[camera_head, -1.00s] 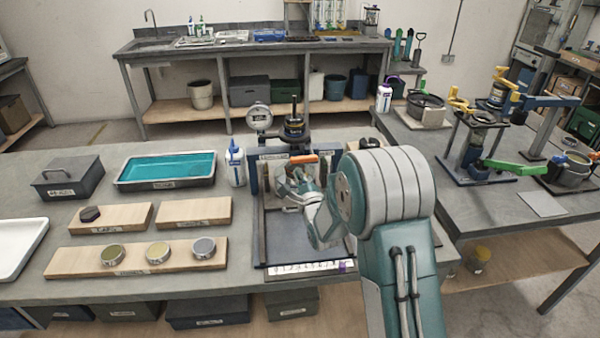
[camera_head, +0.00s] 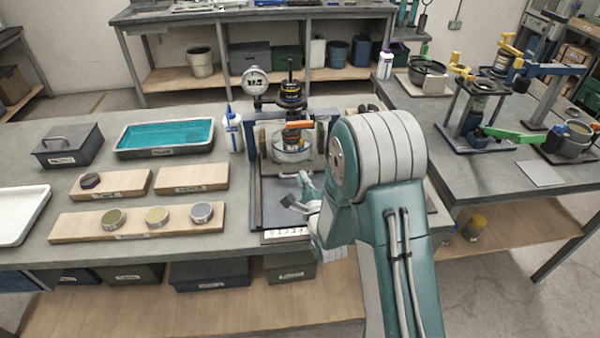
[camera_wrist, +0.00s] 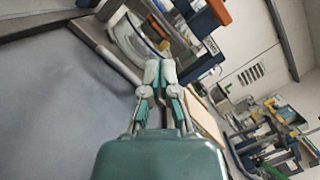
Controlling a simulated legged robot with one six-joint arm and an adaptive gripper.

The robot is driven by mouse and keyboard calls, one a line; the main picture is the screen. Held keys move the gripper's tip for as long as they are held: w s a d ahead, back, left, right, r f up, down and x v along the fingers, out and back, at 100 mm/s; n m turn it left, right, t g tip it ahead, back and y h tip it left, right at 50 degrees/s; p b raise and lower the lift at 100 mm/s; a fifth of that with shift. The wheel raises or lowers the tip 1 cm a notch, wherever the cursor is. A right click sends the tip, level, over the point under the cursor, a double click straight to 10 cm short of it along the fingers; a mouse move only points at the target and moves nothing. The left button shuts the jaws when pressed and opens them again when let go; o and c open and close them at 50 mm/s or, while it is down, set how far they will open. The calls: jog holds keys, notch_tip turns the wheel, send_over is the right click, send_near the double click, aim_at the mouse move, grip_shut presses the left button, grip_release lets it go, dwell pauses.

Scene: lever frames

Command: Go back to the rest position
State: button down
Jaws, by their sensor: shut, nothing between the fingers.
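My gripper (camera_head: 300,190) is over the base of the blue lever frame (camera_head: 252,140) on the near bench, in front of its round glass dish. The glass dish (camera_wrist: 130,40) and the orange handle (camera_wrist: 219,11) show beyond the fingertips there. My forearm hides the right part of the frame in the head view.
Left on the bench are a teal-filled tray (camera_head: 165,137), a grey lidded box (camera_head: 68,147), a white bottle (camera_head: 233,132) and wooden boards (camera_head: 70,226) with small tins. A dial gauge (camera_head: 256,82) stands behind the frame. Another bench with lever devices (camera_head: 475,125) is at right.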

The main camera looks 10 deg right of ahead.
jog(key=shift+a, duration=0.15)
jog(key=shift+a, duration=0.15)
jog(key=shift+w+r, duration=0.1)
jog(key=shift+r, duration=0.05)
jog(key=s+d+r+n+g+h, duration=0.2)
jog(key=s+r+n+g, duration=0.15)
jog(key=r+n, duration=0.25)
jog(key=s+d+r+n+g+h, duration=0.1)
jog(key=s+d+r+n+g, duration=0.25)
jog(key=r+n, duration=0.2)
jog(key=s+d+r+n+g, duration=0.1)
jog(key=s+n+g, duration=0.2)
jog(key=s, duration=0.9)
jog(key=s+d+r+n+g, duration=0.1)
jog(key=s+r+n+g, duration=0.1)
jog(key=s+n, duration=0.7)
jog(key=s+g, duration=0.1)
jog(key=s, duration=0.3)
jog(key=shift+r+g+h, duration=0.2)
jog(key=shift+g+h, duration=0.2)
